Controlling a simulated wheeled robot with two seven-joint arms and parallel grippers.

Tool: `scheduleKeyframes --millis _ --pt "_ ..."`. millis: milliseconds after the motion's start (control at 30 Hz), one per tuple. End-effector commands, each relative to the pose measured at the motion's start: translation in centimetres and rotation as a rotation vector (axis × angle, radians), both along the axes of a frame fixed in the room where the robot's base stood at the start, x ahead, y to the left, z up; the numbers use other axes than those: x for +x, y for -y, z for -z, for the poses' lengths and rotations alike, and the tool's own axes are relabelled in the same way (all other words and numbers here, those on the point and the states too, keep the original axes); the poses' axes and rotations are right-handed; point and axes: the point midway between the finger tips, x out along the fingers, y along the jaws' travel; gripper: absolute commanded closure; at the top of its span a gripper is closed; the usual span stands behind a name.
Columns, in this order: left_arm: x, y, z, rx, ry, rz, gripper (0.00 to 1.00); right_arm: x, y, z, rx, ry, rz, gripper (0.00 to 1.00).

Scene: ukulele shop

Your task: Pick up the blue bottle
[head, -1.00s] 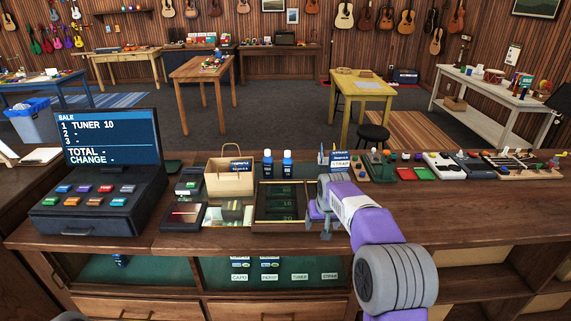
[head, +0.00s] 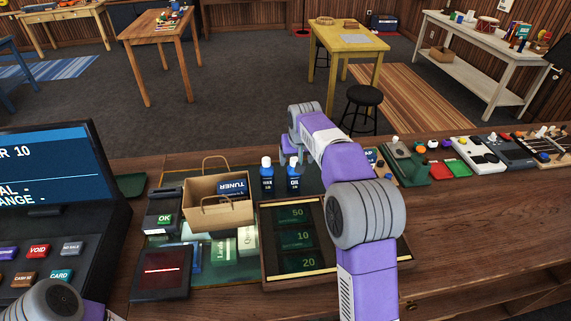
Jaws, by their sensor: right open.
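Two blue bottles with white caps stand upright side by side on the counter, the left blue bottle (head: 267,178) and the right blue bottle (head: 293,181). My right gripper (head: 291,158) is open, with its fingers pointing down by the cap of the right bottle. From this angle I cannot tell whether the fingers are around the cap or behind it. Nothing shows between the jaws apart from that bottle's top. Only a link of my left arm shows at the bottom left; its gripper is out of view.
A paper bag (head: 205,212) holding a tuner box stands left of the bottles. A cash tray (head: 266,276) lies in front, a card reader (head: 163,212) and a register (head: 60,190) to the left. Several pedals (head: 470,151) line the counter at right.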

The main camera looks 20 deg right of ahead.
Motion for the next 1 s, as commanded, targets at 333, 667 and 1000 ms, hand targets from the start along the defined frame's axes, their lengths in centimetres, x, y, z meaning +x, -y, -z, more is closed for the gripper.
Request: scheduleKeyframes --millis 333,667,1000 --pt "-0.1 0.0 0.7 0.0 -0.001 -0.001 0.57 1.2 0.1 3.3 -0.001 -0.002 -0.001 0.22" --pt "0.0 0.0 1.3 0.0 0.0 0.0 0.57 2.5 0.3 6.9 0.0 0.0 0.0 0.22" --pt "0.0 0.0 1.2 0.0 0.0 0.0 0.57 2.5 0.3 6.8 0.0 0.0 0.0 0.49"
